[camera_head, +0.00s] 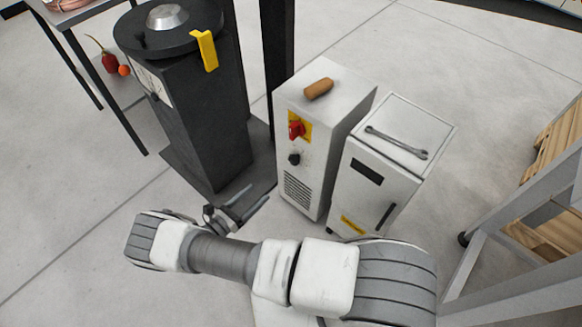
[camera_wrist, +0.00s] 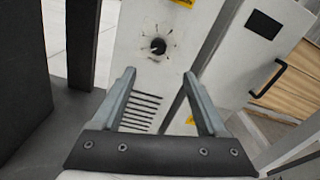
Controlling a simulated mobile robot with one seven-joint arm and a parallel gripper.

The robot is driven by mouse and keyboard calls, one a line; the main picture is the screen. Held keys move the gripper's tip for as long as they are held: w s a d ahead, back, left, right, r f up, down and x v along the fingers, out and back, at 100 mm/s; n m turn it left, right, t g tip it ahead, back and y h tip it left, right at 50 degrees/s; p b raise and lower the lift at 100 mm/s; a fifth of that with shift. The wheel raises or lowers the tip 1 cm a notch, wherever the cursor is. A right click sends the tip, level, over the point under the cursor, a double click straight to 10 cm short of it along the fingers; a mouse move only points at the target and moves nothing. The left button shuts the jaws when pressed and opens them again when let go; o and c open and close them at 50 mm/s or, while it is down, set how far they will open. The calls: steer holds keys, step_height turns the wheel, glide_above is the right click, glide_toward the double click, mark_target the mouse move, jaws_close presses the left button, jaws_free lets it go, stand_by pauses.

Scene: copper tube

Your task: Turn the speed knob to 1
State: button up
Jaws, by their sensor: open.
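The black speed knob (camera_head: 294,159) is on the front of a white cabinet (camera_head: 325,92), below a red switch (camera_head: 296,129) on a yellow plate. In the wrist view the knob (camera_wrist: 158,46) shows with faint dial marks around it, too small to read. My gripper (camera_head: 252,199) is open and empty, in front of the cabinet and to the lower left of the knob. In the wrist view my gripper (camera_wrist: 163,88) has its two fingers spread apart below the knob, with vent slots (camera_wrist: 142,112) between them. The fingers appear apart from the knob.
A dark machine (camera_head: 200,110) with a round top and yellow tab stands left of the cabinet. A second white cabinet (camera_head: 385,165) with a wrench (camera_head: 397,143) on top stands close on the right. A brown cylinder (camera_head: 319,89) lies on the first cabinet. A grey frame (camera_head: 510,220) is at far right.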

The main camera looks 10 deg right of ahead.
steer(key=b, duration=0.2)
glide_toward(292, 162)
steer(key=x, duration=0.9)
steer(key=shift+w+d+f, duration=0.1)
steer(key=shift+w+d, duration=0.15)
jaws_close()
